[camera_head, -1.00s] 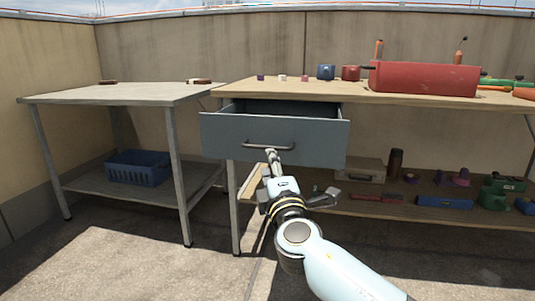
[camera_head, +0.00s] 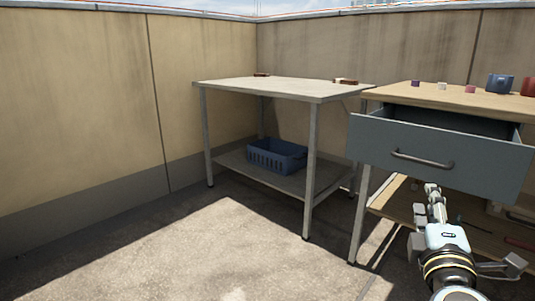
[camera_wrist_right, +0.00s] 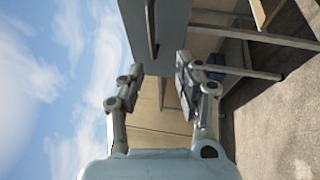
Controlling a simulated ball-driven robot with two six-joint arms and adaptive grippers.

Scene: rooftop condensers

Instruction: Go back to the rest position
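My right gripper (camera_head: 433,192) is at the lower right of the head view, just below and in front of the grey-blue drawer (camera_head: 470,165). In the right wrist view the gripper (camera_wrist_right: 157,75) has its two fingers spread with nothing between them. The drawer stands pulled out under the wooden bench top, and its dark handle (camera_head: 422,160) lies beyond the fingertips, apart from them. The drawer front also shows at the top of the right wrist view (camera_wrist_right: 172,30). My left gripper is in neither view.
A grey metal table (camera_head: 285,89) stands left of the wooden workbench (camera_head: 455,97), with a blue basket (camera_head: 277,156) on its lower shelf. Open concrete floor (camera_head: 190,245) lies at the left front.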

